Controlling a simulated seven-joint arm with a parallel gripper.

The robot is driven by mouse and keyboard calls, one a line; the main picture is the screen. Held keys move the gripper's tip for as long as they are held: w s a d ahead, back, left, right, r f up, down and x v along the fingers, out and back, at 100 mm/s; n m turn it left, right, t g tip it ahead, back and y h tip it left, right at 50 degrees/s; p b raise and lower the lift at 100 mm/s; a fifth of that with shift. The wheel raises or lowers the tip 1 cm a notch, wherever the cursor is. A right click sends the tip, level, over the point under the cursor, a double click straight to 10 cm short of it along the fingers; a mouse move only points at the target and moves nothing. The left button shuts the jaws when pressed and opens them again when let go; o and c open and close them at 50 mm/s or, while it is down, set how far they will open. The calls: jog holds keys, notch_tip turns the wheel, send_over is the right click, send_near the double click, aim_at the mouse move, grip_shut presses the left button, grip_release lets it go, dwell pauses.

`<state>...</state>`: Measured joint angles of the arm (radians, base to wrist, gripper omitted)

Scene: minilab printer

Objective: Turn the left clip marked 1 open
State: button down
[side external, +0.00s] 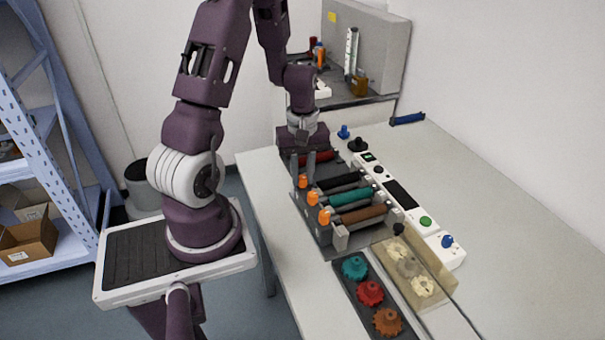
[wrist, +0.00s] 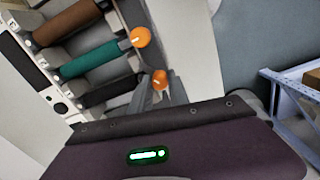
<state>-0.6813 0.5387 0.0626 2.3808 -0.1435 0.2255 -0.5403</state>
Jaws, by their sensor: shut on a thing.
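My gripper (side external: 303,170) reaches down at the far left end of the roller rack (side external: 326,240). Its two fingers (wrist: 171,85) stand upright in the side external view, close to the far orange clip knob (side external: 302,181), which also shows beside the fingers in the wrist view (wrist: 160,77). The jaws are shut on a clip; the contact is largely hidden and no number is readable. Two more orange knobs, the middle one (side external: 312,198) and the near one (side external: 324,217), stand apart along the rack's left side.
The rack holds a red roller (side external: 316,158), black roller (side external: 338,181), teal roller (side external: 350,196) and brown roller (side external: 364,215). A tray (side external: 346,286) of coloured gears lies in front. A white control panel (side external: 432,228) runs along the right. The table farther right is clear.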

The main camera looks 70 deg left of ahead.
aim_at(302, 177)
jog(key=m, duration=0.3)
jog(key=shift+m, duration=2)
jog(key=c, duration=1.3)
grip_release()
jog(key=shift+o, duration=0.2)
jog(key=shift+r, duration=0.1)
notch_tip(302, 177, up, 7)
